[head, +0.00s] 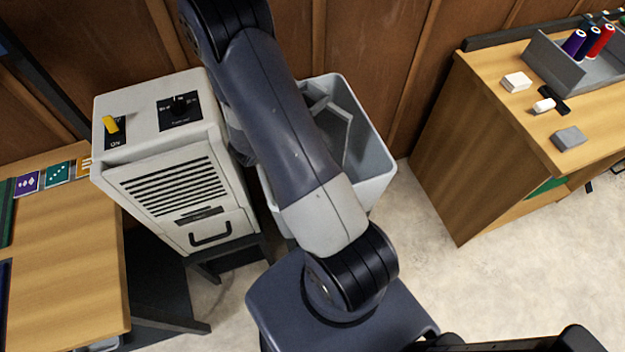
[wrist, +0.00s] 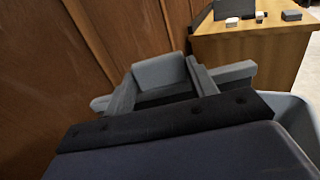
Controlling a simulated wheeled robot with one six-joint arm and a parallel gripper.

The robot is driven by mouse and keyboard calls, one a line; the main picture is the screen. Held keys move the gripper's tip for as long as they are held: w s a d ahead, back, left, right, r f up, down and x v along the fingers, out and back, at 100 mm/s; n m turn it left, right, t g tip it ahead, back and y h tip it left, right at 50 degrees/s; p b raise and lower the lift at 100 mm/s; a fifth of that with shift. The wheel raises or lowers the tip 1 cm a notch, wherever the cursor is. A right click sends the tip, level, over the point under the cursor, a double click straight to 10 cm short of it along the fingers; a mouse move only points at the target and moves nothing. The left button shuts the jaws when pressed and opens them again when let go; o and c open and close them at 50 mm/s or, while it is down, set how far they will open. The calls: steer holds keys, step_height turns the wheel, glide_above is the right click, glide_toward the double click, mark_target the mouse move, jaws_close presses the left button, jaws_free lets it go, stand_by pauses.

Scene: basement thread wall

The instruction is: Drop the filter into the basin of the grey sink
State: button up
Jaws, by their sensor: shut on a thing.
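The grey sink (head: 378,182) stands on the floor behind my arm, a deep open basin partly covered by the arm. Part of its rim (wrist: 300,118) shows at the lower right of the wrist view. My gripper (wrist: 161,78) is shut on a grey block-like thing, which I take as the filter (wrist: 158,69), held between the two grey fingers. In the head view, pale grey bars over the basin look like part of my gripper (head: 334,108); the filter cannot be made out there. The height of the filter above the basin cannot be told.
A cream cabinet (head: 185,195) with a louvred front and a yellow switch stands close on the left of the sink. A wooden bench (head: 470,130) with a grey tray (head: 565,78) of thread spools is on the right. The wood-panelled wall (head: 385,50) is close behind.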

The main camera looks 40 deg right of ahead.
steer(key=shift+f, duration=0.4)
steer(key=o, duration=1)
step_height(320, 180, up, 10)
stand_by(0.3)
